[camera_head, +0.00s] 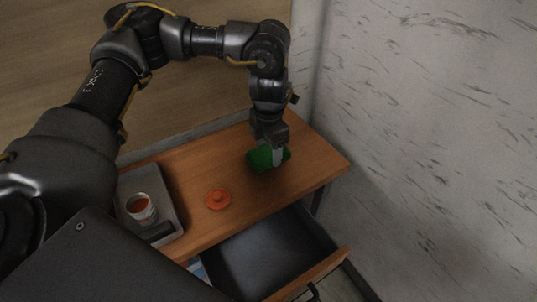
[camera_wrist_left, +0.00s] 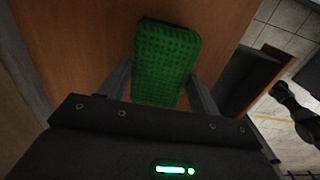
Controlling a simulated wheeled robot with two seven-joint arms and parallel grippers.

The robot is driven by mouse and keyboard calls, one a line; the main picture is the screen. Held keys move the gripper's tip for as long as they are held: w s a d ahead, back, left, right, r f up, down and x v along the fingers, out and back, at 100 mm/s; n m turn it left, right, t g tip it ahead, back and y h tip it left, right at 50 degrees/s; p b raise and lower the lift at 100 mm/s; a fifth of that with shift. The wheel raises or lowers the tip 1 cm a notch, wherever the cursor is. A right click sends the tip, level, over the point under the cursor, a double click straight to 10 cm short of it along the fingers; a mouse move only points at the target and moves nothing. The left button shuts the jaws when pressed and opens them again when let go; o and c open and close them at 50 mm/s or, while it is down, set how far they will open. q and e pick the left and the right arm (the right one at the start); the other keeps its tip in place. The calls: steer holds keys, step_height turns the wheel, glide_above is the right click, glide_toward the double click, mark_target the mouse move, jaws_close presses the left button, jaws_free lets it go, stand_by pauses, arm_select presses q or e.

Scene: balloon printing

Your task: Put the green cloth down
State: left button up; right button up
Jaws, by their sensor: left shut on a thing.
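The green cloth (camera_head: 260,159) is at the right part of the wooden table top, under my left gripper (camera_head: 273,158). In the left wrist view the green cloth (camera_wrist_left: 164,55) shows as a textured green block between the two fingers of my left gripper (camera_wrist_left: 160,85). The gripper is shut on it and points down. The cloth is at or very close to the table surface; I cannot tell whether it touches. My right gripper is not in view.
An orange lid-like disc (camera_head: 218,199) lies on the wooden table (camera_head: 232,226). A grey tray (camera_head: 170,203) holds a jar with orange contents (camera_head: 140,207). An open drawer (camera_head: 268,252) sticks out at the front. A wall (camera_head: 430,110) stands to the right.

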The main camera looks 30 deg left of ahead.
mark_target(269, 150)
arm_select(q)
steer(key=shift+w+a+f, duration=0.1)
steer(key=shift+w+f, duration=0.1)
steer(key=shift+f, duration=0.1)
steer(key=shift+f+p, duration=0.35)
steer(key=shift+f, duration=1.2)
steer(key=o, duration=0.9)
steer(key=shift+f, duration=0.15)
steer(key=shift+o, duration=0.2)
step_height(269, 150, up, 12)
steer(key=shift+r+b, duration=0.25)
steer(key=shift+b, duration=0.15)
